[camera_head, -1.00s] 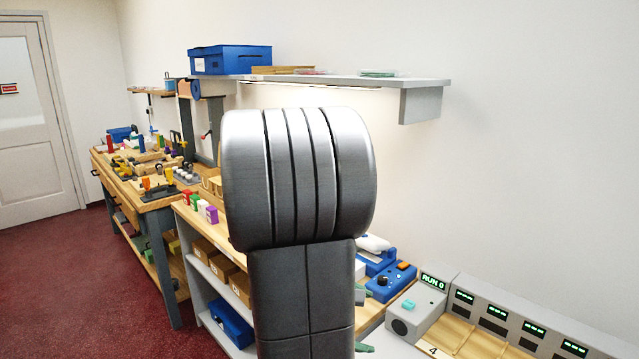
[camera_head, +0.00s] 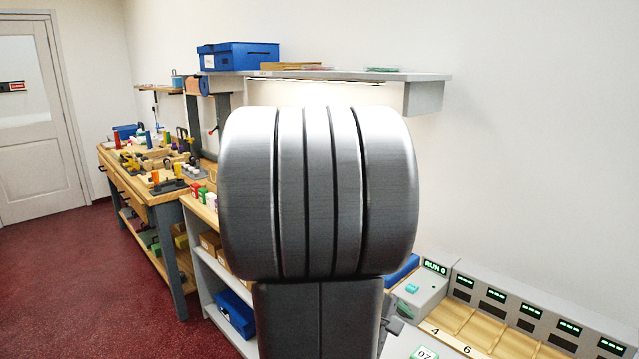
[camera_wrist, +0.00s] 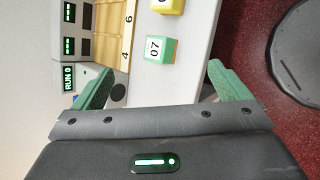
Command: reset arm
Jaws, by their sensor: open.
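My gripper (camera_wrist: 155,88) shows in the wrist view with its two green fingers spread wide apart and nothing between them. It hangs over the pale counter edge. A green-and-white block marked 07 (camera_wrist: 156,48) sits on the counter just beyond the fingers, apart from them. The same block shows at the bottom of the head view (camera_head: 424,353). My grey arm fills the middle of the head view and hides part of the counter; the gripper itself is hardly visible there.
A grey machine reading RUN 0 (camera_head: 436,267) stands on the counter beside wooden numbered slots (camera_head: 452,315). A yellow-topped block (camera_wrist: 167,5) is near the 07 block. A shelf (camera_head: 428,95) holds a blue box (camera_head: 240,56). A workbench (camera_head: 165,196) with tools is at left; red floor (camera_head: 90,280) is open.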

